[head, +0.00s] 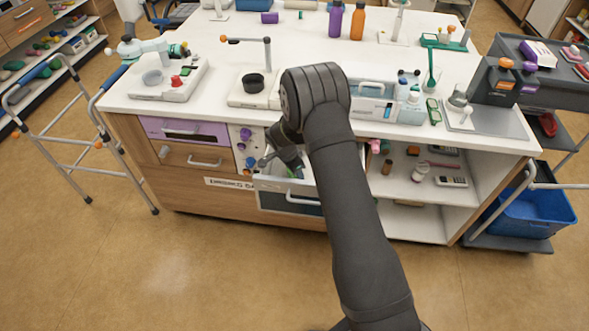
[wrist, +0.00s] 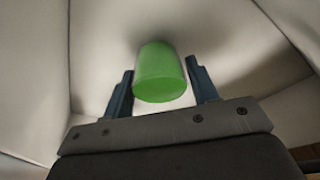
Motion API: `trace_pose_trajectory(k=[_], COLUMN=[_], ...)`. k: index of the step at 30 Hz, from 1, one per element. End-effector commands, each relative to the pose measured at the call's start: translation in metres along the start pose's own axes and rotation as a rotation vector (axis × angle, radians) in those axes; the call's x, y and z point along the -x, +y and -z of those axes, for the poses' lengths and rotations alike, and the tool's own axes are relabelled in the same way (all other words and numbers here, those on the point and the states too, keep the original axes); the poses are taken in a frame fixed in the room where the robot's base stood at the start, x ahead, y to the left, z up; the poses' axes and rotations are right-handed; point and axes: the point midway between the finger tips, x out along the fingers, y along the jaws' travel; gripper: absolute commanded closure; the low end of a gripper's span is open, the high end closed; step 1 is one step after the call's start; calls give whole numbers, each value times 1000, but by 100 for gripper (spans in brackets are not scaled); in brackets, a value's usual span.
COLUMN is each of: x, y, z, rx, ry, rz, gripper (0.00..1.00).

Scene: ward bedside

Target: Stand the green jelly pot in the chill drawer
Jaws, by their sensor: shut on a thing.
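The green jelly pot (wrist: 160,74) shows in the wrist view between the two dark fingers of my gripper (wrist: 162,88), which is shut on it. Pale walls surround it there, and a shadow lies beside it. In the head view my gripper (head: 291,164) reaches down into an open, pale-rimmed drawer (head: 272,184) in the counter front, which looks to be the chill drawer. Only a small bit of green shows there, mostly hidden by my arm. I cannot tell whether the pot touches the drawer floor.
Open shelves (head: 424,187) with small items are at the right. The white counter top (head: 310,50) above carries bottles and stands. A walking frame (head: 75,140) stands at the left.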

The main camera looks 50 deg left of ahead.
Motion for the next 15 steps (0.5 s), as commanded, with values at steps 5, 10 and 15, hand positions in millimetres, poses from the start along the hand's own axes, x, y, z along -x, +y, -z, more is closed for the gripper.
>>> trace_pose_trajectory(k=[5,10,15], x=[-2,-2,-2], y=[0,0,0], z=[0,0,0], rx=[0,0,0], ry=[0,0,0], rz=[0,1,1], gripper=[71,71,33])
